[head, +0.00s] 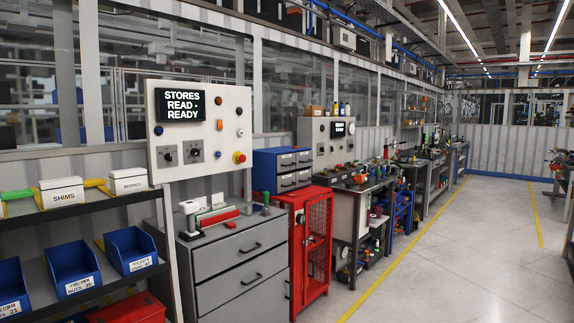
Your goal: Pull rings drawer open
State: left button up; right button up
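A small blue drawer unit (272,164) stands on the red cabinet near the middle of the head view. Its front has grey drawers (294,180) with small labels and dark handles, and they look shut. A larger grey drawer cabinet (238,258) stands in front of it to the left, with dark bar handles, and its drawers look shut. I cannot read the word rings on any drawer, so I cannot tell which one is the rings drawer. Neither of my grippers is in view.
A shelf rack at left holds white boxes, one marked SHIMS (63,192), and blue bins (131,249). The red cabinet (309,245) has a mesh door. A control panel (200,130) stands behind the grey cabinet. The grey floor (450,260) at right is clear.

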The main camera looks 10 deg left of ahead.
aim_at(285, 163)
jog(key=i+u, duration=0.35)
jog(key=i, duration=1.05)
jog(key=j, duration=0.1)
